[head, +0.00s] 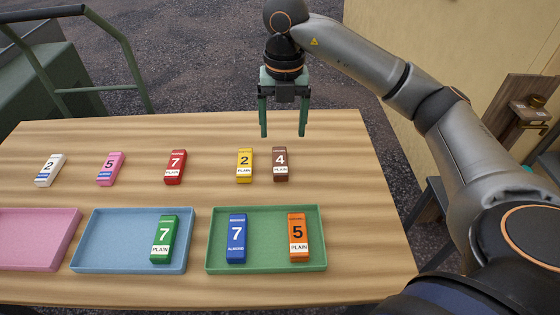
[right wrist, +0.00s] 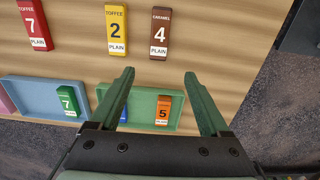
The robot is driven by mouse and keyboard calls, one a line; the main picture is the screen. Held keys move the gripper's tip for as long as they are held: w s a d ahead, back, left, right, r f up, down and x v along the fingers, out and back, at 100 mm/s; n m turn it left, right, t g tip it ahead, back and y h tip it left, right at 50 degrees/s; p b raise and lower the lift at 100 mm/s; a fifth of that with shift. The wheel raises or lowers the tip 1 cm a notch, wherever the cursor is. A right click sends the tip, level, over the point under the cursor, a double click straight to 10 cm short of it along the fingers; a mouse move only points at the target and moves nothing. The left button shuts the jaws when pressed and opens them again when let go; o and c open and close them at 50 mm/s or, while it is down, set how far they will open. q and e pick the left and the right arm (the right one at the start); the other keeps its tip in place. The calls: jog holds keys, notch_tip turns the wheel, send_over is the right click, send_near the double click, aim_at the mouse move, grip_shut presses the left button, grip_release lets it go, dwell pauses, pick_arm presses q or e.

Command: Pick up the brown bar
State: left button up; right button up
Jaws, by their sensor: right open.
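The brown bar (head: 280,164), marked 4 and PLAIN, lies on the wooden table at the right end of the back row. It also shows in the right wrist view (right wrist: 159,34), where the word CARAMEL is readable. My right gripper (head: 283,135) is open and empty above the far part of the table, with its fingers pointing down. In the head view its fingertips are just above the brown bar in the picture, apart from it. My left gripper is not in view.
A yellow bar (head: 245,165) lies close left of the brown bar. Red (head: 175,167), pink (head: 110,169) and white (head: 49,170) bars lie farther left. In front are a green tray (head: 268,268) with two bars, a blue tray (head: 110,268) with one, and a pink tray (head: 30,240).

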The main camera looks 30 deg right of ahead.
send_over(281, 170)
jog(key=f, duration=0.6)
jog(key=shift+s+d+f, duration=0.1)
jog(key=shift+d+f, duration=0.15)
jog(key=shift+d, duration=0.1)
jog(key=f, duration=0.5)
jog(key=shift+a+f, duration=0.35)
jog(key=shift+a, duration=0.05)
grip_shut()
